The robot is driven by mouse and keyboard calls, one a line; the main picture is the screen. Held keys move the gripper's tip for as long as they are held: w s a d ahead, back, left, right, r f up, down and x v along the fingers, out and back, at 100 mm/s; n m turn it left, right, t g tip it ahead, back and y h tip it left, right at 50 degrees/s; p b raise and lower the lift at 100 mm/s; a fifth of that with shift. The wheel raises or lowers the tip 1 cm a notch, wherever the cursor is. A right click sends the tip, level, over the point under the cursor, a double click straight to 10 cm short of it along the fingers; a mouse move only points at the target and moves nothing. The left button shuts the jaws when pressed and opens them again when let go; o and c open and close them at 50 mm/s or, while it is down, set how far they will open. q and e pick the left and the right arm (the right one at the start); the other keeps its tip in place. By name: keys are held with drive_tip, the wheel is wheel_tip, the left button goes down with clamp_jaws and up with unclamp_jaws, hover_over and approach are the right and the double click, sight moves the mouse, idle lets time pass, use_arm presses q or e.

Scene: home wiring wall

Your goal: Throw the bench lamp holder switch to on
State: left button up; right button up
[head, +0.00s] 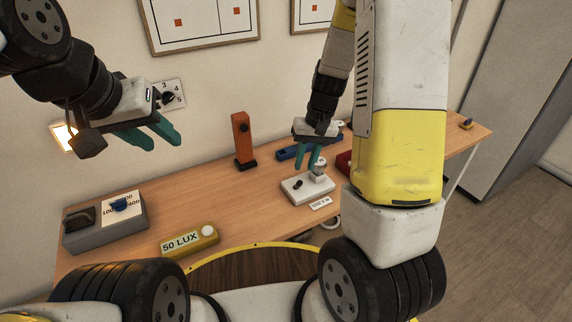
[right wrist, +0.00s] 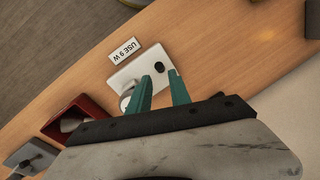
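The bench lamp holder is a white base (head: 293,195) on the wooden bench in the head view, with a bulb (head: 319,167) upright at its right end and a small black switch (head: 298,184) at its left. The bulb does not look lit. In the right wrist view the base (right wrist: 147,62) and black switch (right wrist: 159,67) lie just past my fingertips, and the bulb is partly hidden by a finger. My right gripper (head: 307,167) is open and empty, above and behind the holder. My left gripper (head: 164,143) is open and empty, high by the wall at left.
A "USE 9 W" label (right wrist: 124,51) lies beside the holder. A yellow "50 LUX" meter (head: 190,241), a grey box with a dial (head: 135,222), an orange upright device (head: 242,139) and a red bin (right wrist: 78,118) stand on the bench (head: 235,190). A numbered wall dial (head: 169,97) is near my left gripper.

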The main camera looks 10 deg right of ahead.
sight(300, 181)
drive_tip(key=f, duration=0.2)
drive_tip(key=a+f, duration=0.1)
drive_tip(key=f, duration=0.5)
drive_tip(key=shift+a+f, duration=0.15)
drive_tip(key=shift+a, duration=0.05)
drive_tip(key=shift+c, duration=0.4)
clamp_jaws()
